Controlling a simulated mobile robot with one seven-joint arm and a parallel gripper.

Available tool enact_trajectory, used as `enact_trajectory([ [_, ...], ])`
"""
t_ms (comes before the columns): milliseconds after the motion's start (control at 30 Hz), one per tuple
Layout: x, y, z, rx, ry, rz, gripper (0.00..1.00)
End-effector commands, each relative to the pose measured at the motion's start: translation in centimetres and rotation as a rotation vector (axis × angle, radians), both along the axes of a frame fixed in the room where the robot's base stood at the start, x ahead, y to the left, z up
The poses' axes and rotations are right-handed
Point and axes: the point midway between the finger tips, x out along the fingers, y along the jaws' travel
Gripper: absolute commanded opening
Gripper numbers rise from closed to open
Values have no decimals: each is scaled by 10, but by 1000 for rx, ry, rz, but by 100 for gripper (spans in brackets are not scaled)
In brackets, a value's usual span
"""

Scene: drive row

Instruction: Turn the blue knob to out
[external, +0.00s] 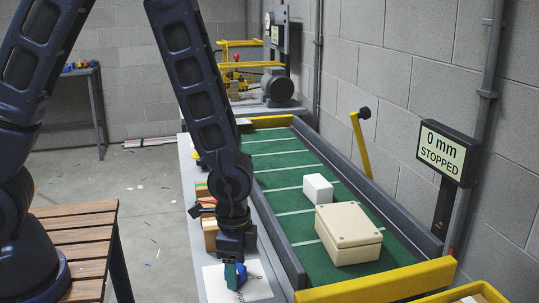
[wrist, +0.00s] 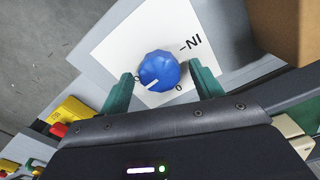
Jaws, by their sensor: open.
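The blue faceted knob (wrist: 158,71) sits on a white plate (wrist: 120,45) in the wrist view. A short white mark on it is at its lower-left side in that view. The plate reads "IN" (wrist: 190,44) with a tick at the knob's upper right and "0" (wrist: 179,88) at its lower right. Another small mark by the left finger is partly hidden. My gripper (wrist: 161,69) is open, with one teal finger on each side of the knob; whether they touch it I cannot tell. In the external view the knob (external: 243,273) is partly hidden by my gripper.
A green conveyor (external: 290,200) beside my arm carries a beige box (external: 348,233) and a white block (external: 318,188). A sign (external: 446,152) reads "0 mm STOPPED". A brown block (wrist: 280,25) stands near the knob plate. Yellow and red items (wrist: 68,115) lie left of my gripper.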

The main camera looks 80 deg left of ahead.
Motion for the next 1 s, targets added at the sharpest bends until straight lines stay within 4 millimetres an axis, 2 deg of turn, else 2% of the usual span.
enact_trajectory([
  [267, 0, 0, 10, 1, -1, 0, 65],
  [800, 0, 0, 81, 0, -2, 1, 65],
  [1000, 0, 0, 101, 1, -1, 1, 65],
])
